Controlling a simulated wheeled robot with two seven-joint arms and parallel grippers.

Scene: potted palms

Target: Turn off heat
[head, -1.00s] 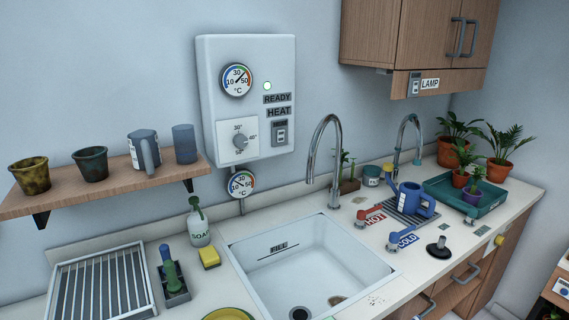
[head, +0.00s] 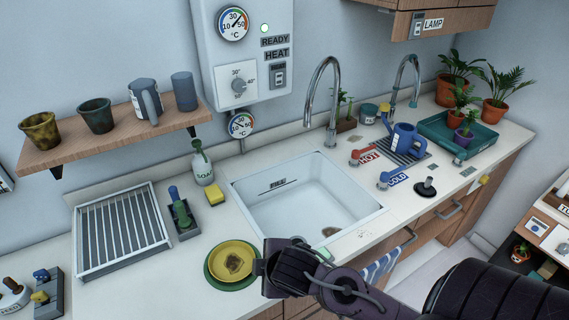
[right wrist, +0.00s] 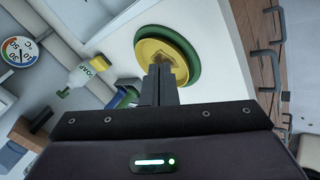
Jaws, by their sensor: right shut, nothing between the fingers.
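The HEAT switch (head: 278,76) is a small grey rocker on the front of the white water heater (head: 208,50), under the HEAT label; its position is too small to tell. A dial knob (head: 239,87) sits to its left, and a green light (head: 264,28) shows above the READY label. My right arm comes in from the lower right in the head view, its end beside the yellow plate and well below the heater. In the right wrist view my right gripper (right wrist: 159,72) is shut and empty, its fingers in front of the plate. My left gripper is out of view.
A yellow dish on a green plate (head: 231,282) lies near the counter's front edge. The sink (head: 345,190), tall tap (head: 310,100), soap bottle (head: 202,168) and sponge (head: 215,197) stand between my arm and the heater. A shelf with pots (head: 110,140) juts out at left.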

